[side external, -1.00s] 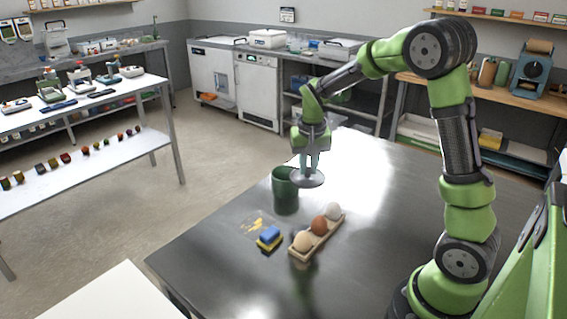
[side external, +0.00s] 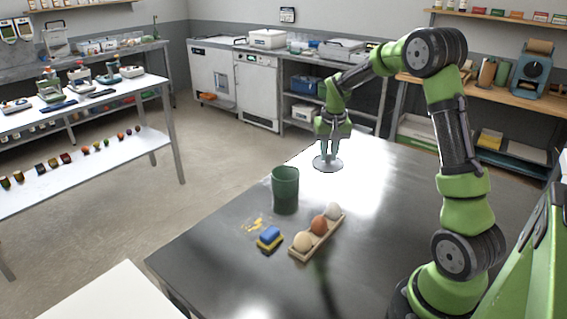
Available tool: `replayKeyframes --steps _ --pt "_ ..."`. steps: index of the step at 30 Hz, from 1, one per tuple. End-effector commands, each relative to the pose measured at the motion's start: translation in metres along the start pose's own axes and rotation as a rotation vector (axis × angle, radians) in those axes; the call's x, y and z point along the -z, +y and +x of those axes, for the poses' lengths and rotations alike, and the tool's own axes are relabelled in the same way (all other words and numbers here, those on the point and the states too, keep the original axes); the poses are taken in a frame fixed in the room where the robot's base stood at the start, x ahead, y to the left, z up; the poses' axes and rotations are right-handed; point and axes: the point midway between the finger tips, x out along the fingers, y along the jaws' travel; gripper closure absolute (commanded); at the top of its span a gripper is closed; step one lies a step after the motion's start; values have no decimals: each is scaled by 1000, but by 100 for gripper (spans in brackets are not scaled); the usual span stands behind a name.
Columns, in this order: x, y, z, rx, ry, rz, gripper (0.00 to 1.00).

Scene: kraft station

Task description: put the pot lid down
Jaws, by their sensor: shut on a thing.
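The pot lid (side external: 328,165) is a pale grey disc. My gripper (side external: 328,155) is shut on its top and holds it roughly level, over the far part of the dark metal table (side external: 400,209). The lid is behind and to the right of a green pot-like container (side external: 285,190), clear of it in the picture. I cannot tell whether the lid touches the table or hangs just above it, because of the bright glare there.
A wooden tray (side external: 294,252) with three egg-like balls stands in front of the green container. A blue and yellow sponge (side external: 269,238) lies left of it, near yellow crumbs (side external: 253,225). The table right of the tray is clear.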

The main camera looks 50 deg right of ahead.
Motion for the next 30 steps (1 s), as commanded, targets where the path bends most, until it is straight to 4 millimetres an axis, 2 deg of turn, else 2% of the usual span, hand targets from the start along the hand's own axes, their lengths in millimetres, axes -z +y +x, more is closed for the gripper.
replayKeyframes --steps 6,13,18,30 --pt "-8 0 40 -2 -8 -15 100" --pt "-12 1 64 -2 -5 -14 100" --pt "-15 1 88 -2 -6 -13 100" --pt "-16 0 96 -1 -3 -14 100"
